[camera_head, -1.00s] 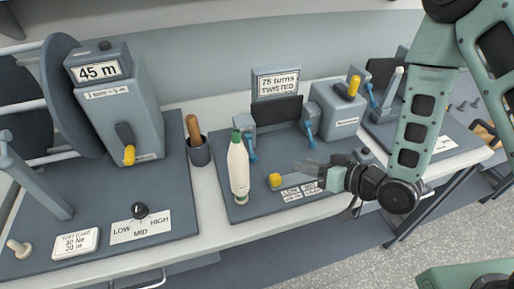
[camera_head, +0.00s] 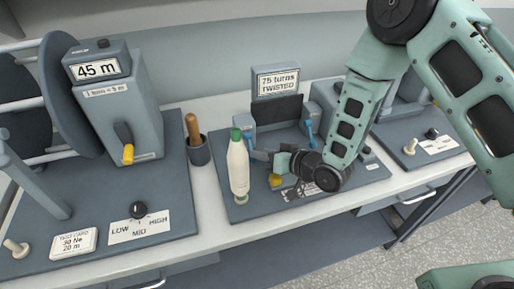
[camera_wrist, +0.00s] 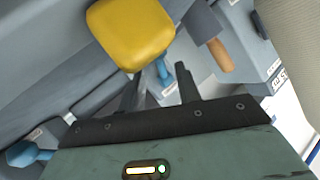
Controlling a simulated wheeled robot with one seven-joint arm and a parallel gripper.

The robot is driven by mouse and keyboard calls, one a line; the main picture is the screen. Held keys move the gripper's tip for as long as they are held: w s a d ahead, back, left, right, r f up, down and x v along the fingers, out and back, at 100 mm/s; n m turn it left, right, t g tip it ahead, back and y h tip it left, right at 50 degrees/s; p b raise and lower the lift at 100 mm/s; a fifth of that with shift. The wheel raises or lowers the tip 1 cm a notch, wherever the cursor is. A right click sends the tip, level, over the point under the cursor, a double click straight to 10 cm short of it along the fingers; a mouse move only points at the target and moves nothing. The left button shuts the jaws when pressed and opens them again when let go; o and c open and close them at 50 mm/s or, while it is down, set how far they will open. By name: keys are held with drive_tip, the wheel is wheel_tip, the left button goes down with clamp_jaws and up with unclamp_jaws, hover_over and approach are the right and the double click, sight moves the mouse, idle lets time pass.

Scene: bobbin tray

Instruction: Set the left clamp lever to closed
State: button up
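The left clamp lever is a blue lever on a grey-blue clamp block (camera_head: 242,124) behind the white bottle. In the wrist view a blue lever (camera_wrist: 163,70) shows beyond and between the two dark fingers (camera_wrist: 160,85). The fingers are apart with a gap between them, and I see nothing gripped. Whether they touch the lever I cannot tell. The right clamp's blue lever (camera_head: 309,133) hangs down in the head view.
A wooden-handled tool (camera_head: 193,128) stands in a dark cup further left.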

sight(251, 149)
drive_tip(key=shift+p+x, duration=0.3)
drive_tip(key=shift+x, duration=1.25)
clamp_jaws()
